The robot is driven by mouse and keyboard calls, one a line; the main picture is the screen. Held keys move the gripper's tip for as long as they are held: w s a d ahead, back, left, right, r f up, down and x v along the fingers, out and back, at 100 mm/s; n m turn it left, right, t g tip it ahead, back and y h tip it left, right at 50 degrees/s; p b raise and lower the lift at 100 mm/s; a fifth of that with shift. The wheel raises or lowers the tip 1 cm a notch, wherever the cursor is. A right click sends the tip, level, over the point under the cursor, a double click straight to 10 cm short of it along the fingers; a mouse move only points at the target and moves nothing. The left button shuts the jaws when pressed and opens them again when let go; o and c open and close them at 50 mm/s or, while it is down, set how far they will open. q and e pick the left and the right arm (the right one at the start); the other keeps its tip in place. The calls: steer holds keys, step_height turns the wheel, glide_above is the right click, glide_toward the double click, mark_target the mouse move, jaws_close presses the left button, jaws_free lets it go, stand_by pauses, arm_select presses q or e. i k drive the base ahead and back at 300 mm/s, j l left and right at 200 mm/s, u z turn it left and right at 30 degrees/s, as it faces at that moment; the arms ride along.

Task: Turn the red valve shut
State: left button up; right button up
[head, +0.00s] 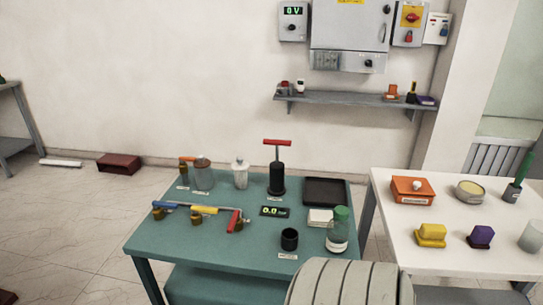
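The red valve handle (234,222) sits at the right end of a small pipe manifold on the green table (190,246). The handle lies across the pipe, pointing toward the front of the table. A yellow handle (204,210) and a blue handle (165,205) sit further left on the same manifold and lie roughly along the pipe. Brass-coloured valve bodies (196,219) show beneath the handles. Neither of my grippers is in view.
A black pump with a red T-handle (277,142), glass jars (202,177), a display reading 0.0 (274,211), a black cup (289,239), a black tray (325,191) and a green-capped bottle (338,232) share the table. A white table (455,262) stands right.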

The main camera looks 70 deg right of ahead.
mark_target(236, 216)
steer(key=z, duration=1.8)
